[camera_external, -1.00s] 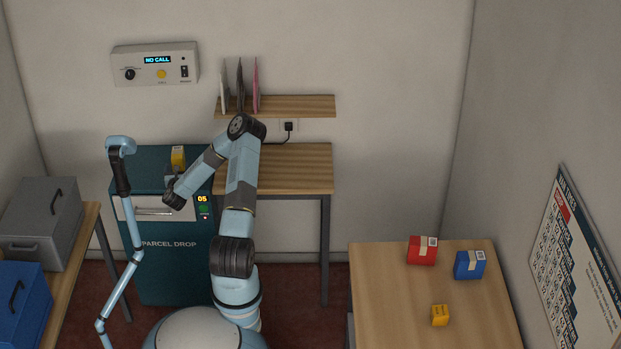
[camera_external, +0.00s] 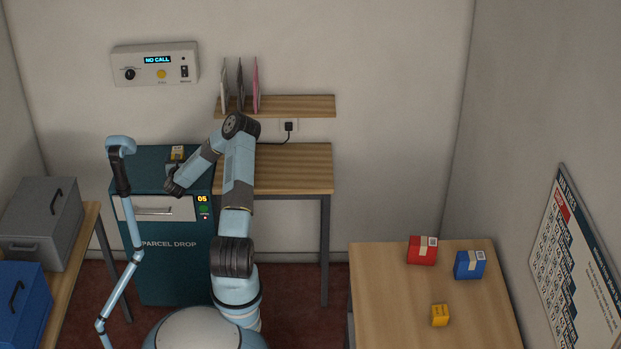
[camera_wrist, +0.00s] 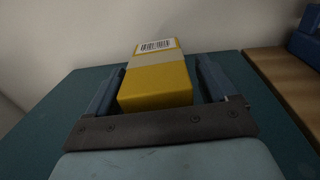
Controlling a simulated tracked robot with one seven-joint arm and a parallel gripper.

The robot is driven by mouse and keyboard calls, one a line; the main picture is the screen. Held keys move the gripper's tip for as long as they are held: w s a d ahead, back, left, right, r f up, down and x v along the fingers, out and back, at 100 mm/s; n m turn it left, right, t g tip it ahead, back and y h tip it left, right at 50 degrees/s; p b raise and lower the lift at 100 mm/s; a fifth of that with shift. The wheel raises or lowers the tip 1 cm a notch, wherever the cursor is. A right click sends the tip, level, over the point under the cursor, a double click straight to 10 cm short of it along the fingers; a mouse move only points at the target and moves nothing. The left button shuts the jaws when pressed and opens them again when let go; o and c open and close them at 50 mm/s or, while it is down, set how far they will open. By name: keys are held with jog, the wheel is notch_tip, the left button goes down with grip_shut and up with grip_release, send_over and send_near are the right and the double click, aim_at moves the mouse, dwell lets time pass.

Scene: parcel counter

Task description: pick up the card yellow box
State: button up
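A yellow box (camera_external: 177,151) with a pale band and a barcode label lies on the teal top of the parcel drop cabinet (camera_external: 130,176). In the wrist view, the yellow box (camera_wrist: 155,88) is between the two blue fingers of my gripper (camera_wrist: 161,66). Narrow gaps show between the box and both fingers, so my gripper looks open around it. In the external view my gripper (camera_external: 175,163) hides the near, lower part of the box. A smaller yellow box (camera_external: 440,315) lies on the right table.
A red box (camera_external: 422,251) and a blue box (camera_external: 469,265) are on the right table (camera_external: 385,300). A wooden bench (camera_external: 290,170) adjoins the cabinet's right side, below a shelf (camera_external: 300,106) with upright envelopes. Grey (camera_external: 40,222) and blue (camera_external: 22,300) cases stand at left.

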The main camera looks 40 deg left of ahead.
jog(key=c, duration=1.2)
